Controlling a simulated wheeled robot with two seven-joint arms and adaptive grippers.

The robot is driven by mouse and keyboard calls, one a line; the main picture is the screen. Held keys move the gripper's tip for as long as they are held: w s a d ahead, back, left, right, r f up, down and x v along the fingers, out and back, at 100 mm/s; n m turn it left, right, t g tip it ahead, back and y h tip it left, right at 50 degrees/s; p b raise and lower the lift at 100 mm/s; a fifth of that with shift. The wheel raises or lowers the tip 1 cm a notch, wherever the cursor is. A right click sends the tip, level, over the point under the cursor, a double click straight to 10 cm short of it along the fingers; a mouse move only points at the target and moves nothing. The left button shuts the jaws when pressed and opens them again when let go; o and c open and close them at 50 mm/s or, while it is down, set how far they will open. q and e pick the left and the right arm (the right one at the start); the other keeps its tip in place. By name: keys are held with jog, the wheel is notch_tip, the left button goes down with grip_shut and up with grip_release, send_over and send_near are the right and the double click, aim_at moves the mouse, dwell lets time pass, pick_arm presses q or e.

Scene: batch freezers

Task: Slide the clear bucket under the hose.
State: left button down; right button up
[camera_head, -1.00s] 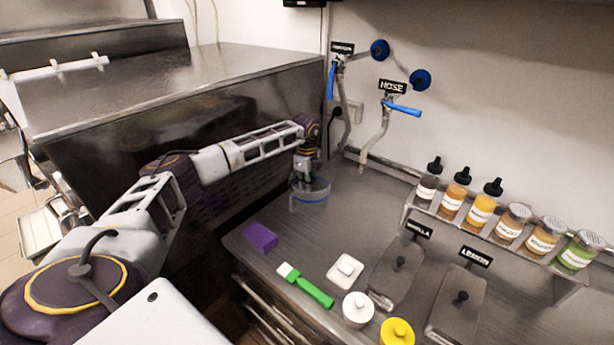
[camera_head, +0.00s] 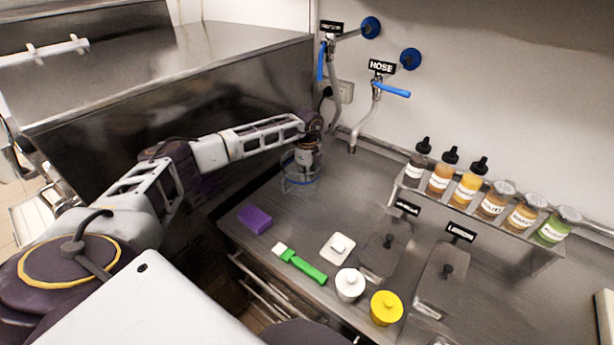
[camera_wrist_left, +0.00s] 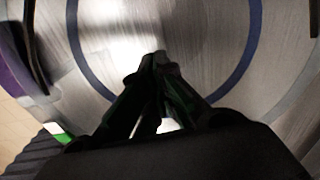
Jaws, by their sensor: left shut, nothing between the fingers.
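The clear bucket (camera_head: 287,181) with a blue ring stands on the steel counter near the back left, beside the dark steel block. The hose (camera_head: 364,128) hangs from the wall tap labelled HOSE; its lower end is to the right of the bucket and behind it, not over it. My left gripper (camera_head: 302,174) points down within the bucket's outline, shut and empty. In the left wrist view, the shut fingertips (camera_wrist_left: 160,60) lie between the two sides of the bucket's blue ring (camera_wrist_left: 245,50). Whether the fingers touch its wall is unclear. My right gripper is not in view.
A purple block (camera_head: 254,218), a green-handled brush (camera_head: 302,264) and a white-lidded jar (camera_head: 350,284) sit nearer the front. A rack of bottles (camera_head: 480,216) stands to the right. The counter between the bucket and the rack is clear.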

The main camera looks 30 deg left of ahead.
aim_at(315, 179)
pick_arm(q)
jog(key=d, duration=0.7)
jog(key=shift+d+p, duration=0.25)
jog(key=shift+p, duration=0.15)
jog(key=shift+s, duration=0.1)
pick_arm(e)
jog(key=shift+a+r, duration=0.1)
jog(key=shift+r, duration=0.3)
pick_arm(q)
jog(key=shift+a, duration=0.1)
jog(key=shift+a, duration=1.75)
jog(key=shift+a+r+b, duration=0.1)
jog(key=shift+a+b, duration=0.2)
jog(key=shift+a, duration=0.05)
jog(key=r+b, duration=0.1)
jog(key=r, duration=0.8)
jog(key=shift+d+b, duration=0.2)
jog(key=shift+b, duration=0.2)
jog(key=shift+a+r, duration=0.1)
jog(key=shift+r, duration=0.3)
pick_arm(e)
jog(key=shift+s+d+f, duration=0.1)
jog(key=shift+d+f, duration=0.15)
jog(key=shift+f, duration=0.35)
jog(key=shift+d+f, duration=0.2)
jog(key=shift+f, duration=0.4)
